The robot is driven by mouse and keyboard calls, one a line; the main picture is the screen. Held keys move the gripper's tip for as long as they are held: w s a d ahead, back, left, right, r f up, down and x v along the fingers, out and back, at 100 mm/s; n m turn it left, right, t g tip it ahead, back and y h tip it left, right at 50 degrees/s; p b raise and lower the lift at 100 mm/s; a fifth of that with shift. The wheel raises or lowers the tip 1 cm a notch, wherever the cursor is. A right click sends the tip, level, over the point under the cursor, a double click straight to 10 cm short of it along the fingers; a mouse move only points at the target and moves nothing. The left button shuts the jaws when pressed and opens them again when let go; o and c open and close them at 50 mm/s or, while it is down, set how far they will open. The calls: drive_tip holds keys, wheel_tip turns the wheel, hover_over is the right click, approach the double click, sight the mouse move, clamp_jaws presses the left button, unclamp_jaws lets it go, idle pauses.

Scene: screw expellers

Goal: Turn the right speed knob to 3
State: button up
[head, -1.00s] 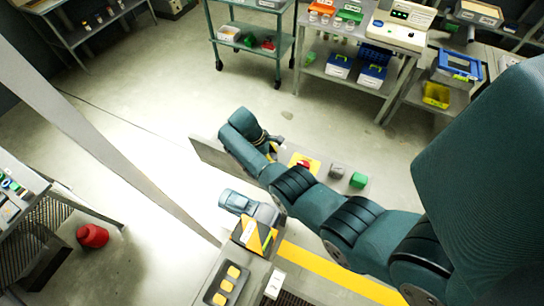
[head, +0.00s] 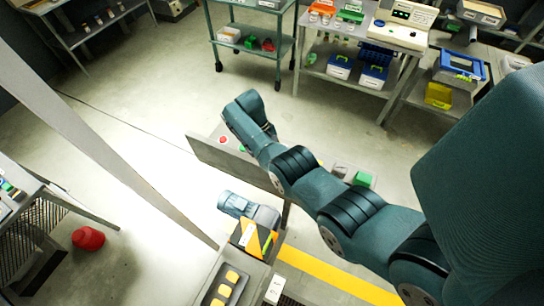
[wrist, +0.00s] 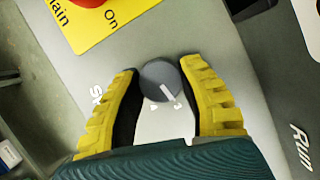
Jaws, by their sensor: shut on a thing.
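In the wrist view, a round dark grey knob (wrist: 158,76) with a white pointer line sits on the grey panel. The printed 4 and 3 lie just below it, and the pointer is aimed toward the 3. The yellow-ridged fingers of my gripper (wrist: 160,78) are closed on the knob from both sides. In the head view, the panel (head: 215,158) shows as a long grey box, and my arm hides the gripper and this knob.
A yellow plate (wrist: 110,25) with a red button (wrist: 90,2) is at the wrist view's upper left. A dark part (wrist: 248,8) is at upper right. In the head view, a green button (head: 364,178) and grey part (head: 339,171) sit right of my arm.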

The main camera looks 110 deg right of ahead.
drive_tip(key=shift+f+m, duration=0.2)
drive_tip(key=shift+m, duration=0.4)
drive_tip(key=shift+a+t, duration=0.1)
drive_tip(key=shift+t, duration=0.2)
drive_tip(key=o, duration=1.2)
drive_tip(key=shift+r, duration=0.1)
drive_tip(key=shift+r, duration=0.1)
drive_tip(key=v, duration=1.1)
drive_tip(key=shift+d+r, duration=0.3)
drive_tip(key=shift+w, duration=0.1)
